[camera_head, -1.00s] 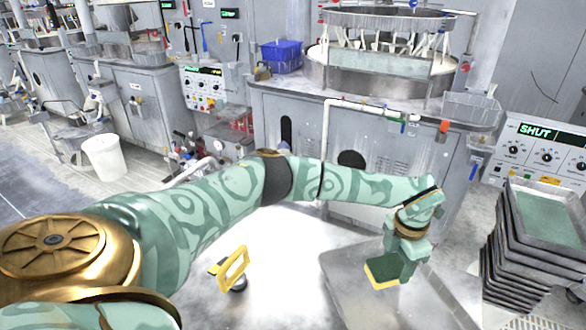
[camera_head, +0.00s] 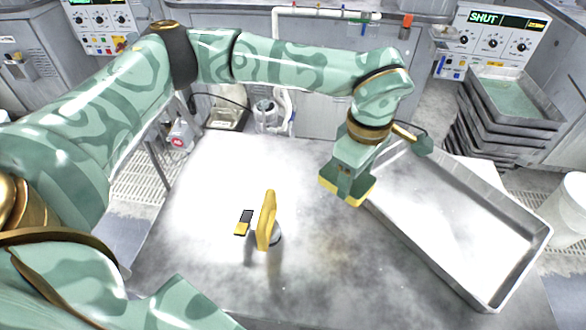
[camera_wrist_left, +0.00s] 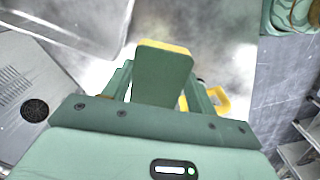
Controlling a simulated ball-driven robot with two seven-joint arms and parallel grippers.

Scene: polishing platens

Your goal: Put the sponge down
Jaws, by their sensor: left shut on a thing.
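My left gripper (camera_head: 347,183) is shut on the sponge (camera_head: 330,187), a flat piece with a dark green face and yellow sides. My right gripper is not in view.
A yellow-handled tool (camera_head: 267,220) stands on the table, with a small black-and-yellow block (camera_head: 243,222) beside it. A long shallow metal tray (camera_head: 518,262) lies at the right. Stacked trays (camera_head: 500,130) stand beyond. The table's front middle is clear.

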